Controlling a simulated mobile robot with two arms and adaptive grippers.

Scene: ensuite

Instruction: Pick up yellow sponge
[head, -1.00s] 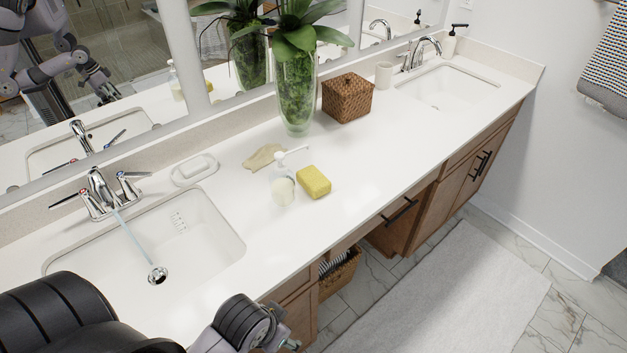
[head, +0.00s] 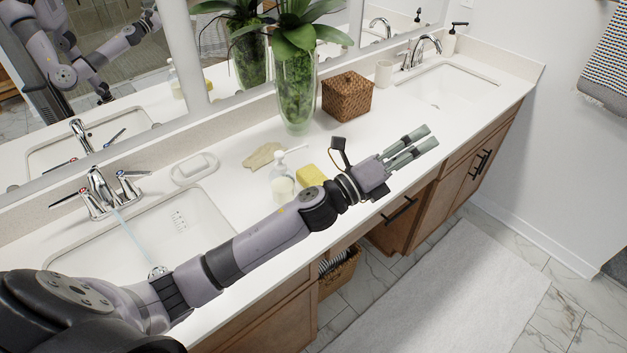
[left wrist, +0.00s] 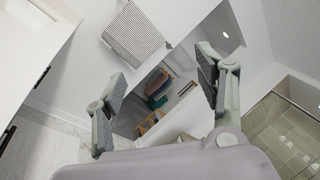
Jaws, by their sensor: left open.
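The yellow sponge (head: 311,175) lies on the white counter beside a soap pump bottle (head: 282,182). My left forearm covers part of the sponge's near side. My left gripper (head: 418,143) is open and empty, to the right of the sponge, over the counter's front part and pointing right. In the left wrist view the two fingers of the left gripper (left wrist: 160,85) stand wide apart with nothing between them. The sponge does not show in that view. My right gripper is not in view.
A tall glass vase (head: 296,95) with a plant and a woven box (head: 347,97) stand behind. A beige cloth (head: 263,156) and a soap dish (head: 195,168) lie left of the sponge. A running faucet (head: 99,192) is at the left sink. The mirror borders the back.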

